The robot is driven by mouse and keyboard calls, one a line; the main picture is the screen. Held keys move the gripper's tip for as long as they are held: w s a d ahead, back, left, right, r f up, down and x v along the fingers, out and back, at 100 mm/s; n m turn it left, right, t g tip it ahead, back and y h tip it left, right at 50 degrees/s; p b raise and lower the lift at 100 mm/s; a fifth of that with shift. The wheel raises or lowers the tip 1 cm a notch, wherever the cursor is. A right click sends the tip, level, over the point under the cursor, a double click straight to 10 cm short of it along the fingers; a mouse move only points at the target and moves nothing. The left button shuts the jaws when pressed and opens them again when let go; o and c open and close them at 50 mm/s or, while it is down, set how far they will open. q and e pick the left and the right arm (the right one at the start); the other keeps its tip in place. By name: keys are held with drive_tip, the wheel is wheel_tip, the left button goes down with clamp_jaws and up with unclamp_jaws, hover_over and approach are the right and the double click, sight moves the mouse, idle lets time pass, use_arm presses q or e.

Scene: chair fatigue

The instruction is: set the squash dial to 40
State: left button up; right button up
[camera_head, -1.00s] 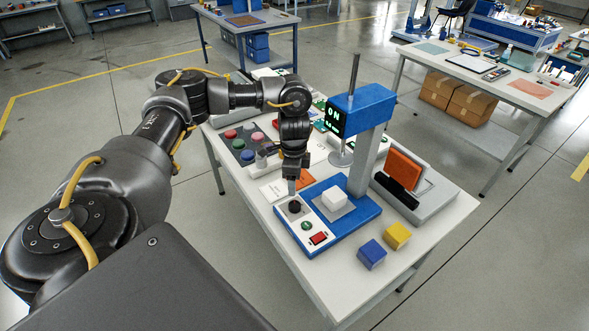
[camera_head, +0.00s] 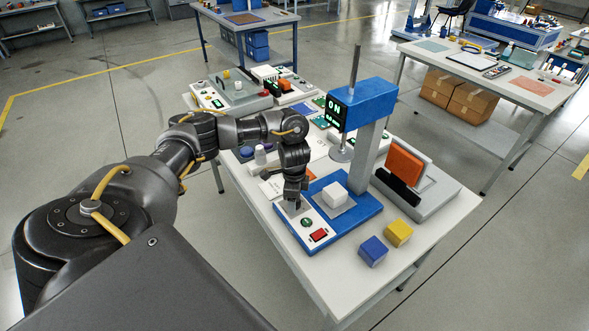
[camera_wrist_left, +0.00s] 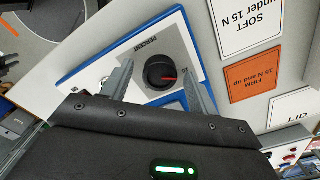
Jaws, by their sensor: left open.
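The squash dial (camera_wrist_left: 158,76) is a round black knob with a red pointer line, on a grey plate marked PERCENT. In the left wrist view the line points right; the small scale numbers are not clearly readable. My left gripper (camera_wrist_left: 156,62) is open, with one finger on each side of the dial. I cannot tell whether the fingers touch it. In the head view my left gripper (camera_head: 293,204) is low over the white panel of the blue press (camera_head: 340,230), and mostly hides the dial. My right gripper is out of view.
The panel also has a green button (camera_head: 306,223) and a red switch (camera_head: 319,235). A white block (camera_head: 335,191) sits on the press. A display (camera_head: 335,113) reads ON. Blue (camera_head: 373,251) and yellow (camera_head: 398,233) cubes stand at the front right. Cards (camera_wrist_left: 252,82) lie nearby.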

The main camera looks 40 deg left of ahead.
use_arm(q)
drive_tip(key=c, duration=0.8)
drive_tip(key=shift+d, duration=0.15)
drive_tip(key=shift+c, duration=0.9)
drive_tip(key=shift+m, duration=0.4)
drive_tip(key=m, duration=0.3)
drive_tip(key=shift+m, duration=0.4)
drive_tip(key=m, duration=0.3)
drive_tip(key=shift+m, duration=2.1)
